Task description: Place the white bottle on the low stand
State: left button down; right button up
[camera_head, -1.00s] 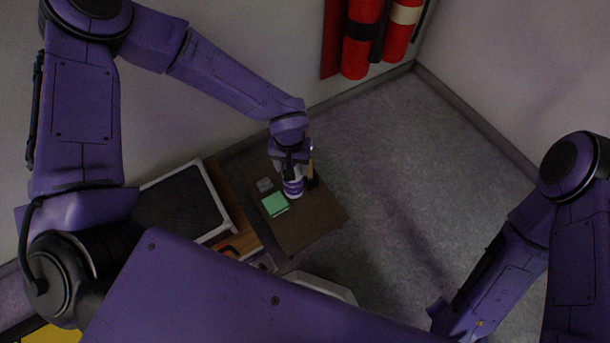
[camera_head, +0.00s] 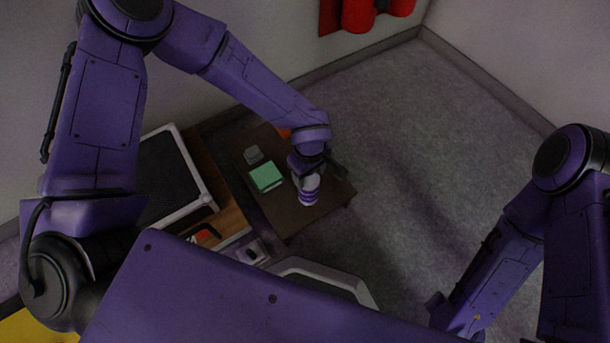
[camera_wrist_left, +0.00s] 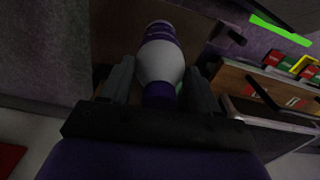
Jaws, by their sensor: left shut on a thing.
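The white bottle (camera_head: 307,191) with purple bands is in my left gripper (camera_head: 307,172), seen over the low brown stand (camera_head: 290,217) in the head view. In the left wrist view the white bottle (camera_wrist_left: 161,62) sits between the two dark fingers of my left gripper (camera_wrist_left: 158,85), which is shut on it. The brown stand top (camera_wrist_left: 115,35) lies behind the bottle there. I cannot tell whether the bottle's base touches the stand. Of my right side only arm links show; the right gripper is not seen.
A green block (camera_head: 266,177) and a small grey object (camera_head: 253,154) sit on the stand, left of the bottle. An orange item (camera_head: 284,132) lies at its back. A dark-topped bench (camera_head: 168,185) stands left. Open floor (camera_head: 440,150) lies to the right.

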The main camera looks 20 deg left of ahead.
pick_arm(q)
jog(key=w+a+f+b, duration=0.1)
jog(key=w+f+b, duration=0.2)
jog(key=f, duration=0.5)
jog(key=shift+w+a+f+b, duration=0.25)
jog(key=shift+w+b, duration=0.15)
jog(key=shift+w, duration=0.1)
jog(key=shift+c, duration=1.2)
grip_release()
jog(key=shift+f, duration=0.1)
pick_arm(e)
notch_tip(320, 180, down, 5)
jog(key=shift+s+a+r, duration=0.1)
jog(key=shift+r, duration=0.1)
pick_arm(q)
notch_tip(320, 180, up, 12)
jog(key=p, duration=0.5)
jog(key=shift+p, duration=0.35)
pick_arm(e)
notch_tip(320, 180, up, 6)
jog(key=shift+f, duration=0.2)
